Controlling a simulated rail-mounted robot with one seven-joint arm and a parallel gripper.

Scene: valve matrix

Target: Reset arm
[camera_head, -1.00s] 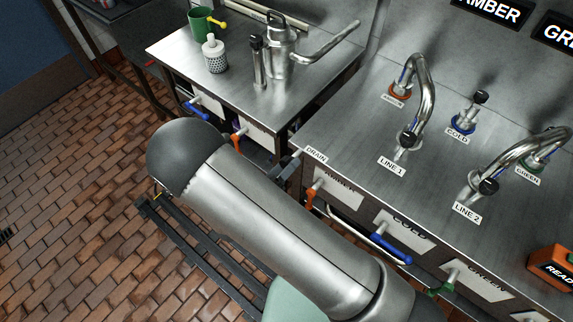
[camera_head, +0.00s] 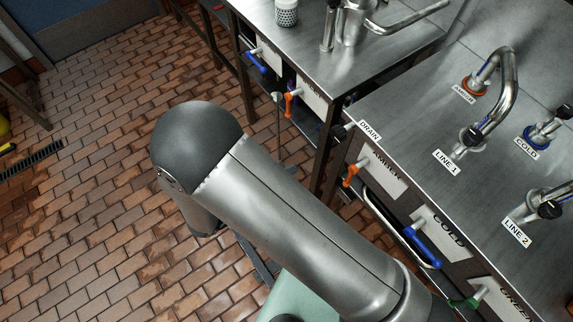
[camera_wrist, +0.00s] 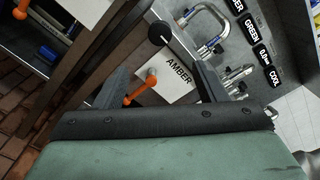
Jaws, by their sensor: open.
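My gripper (camera_wrist: 158,75) shows in the wrist view, its two dark fingers apart with nothing held between them. Beyond the fingers are the white AMBER plate (camera_wrist: 180,72) and its orange valve handle (camera_wrist: 140,92), which overlap the gap in the picture. I cannot tell any contact with the handle. In the head view my arm (camera_head: 290,205) stretches across the middle, and the gripper itself is out of sight. The orange AMBER handle (camera_head: 353,174), blue COLD handle (camera_head: 422,247) and green handle (camera_head: 466,302) line the counter's front.
The steel counter (camera_head: 405,125) carries the LINE 1 tap (camera_head: 505,90) and other fittings. A second steel table (camera_head: 300,45) stands behind it, with blue and orange handles in front. Brick floor (camera_head: 90,200) at the left is open.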

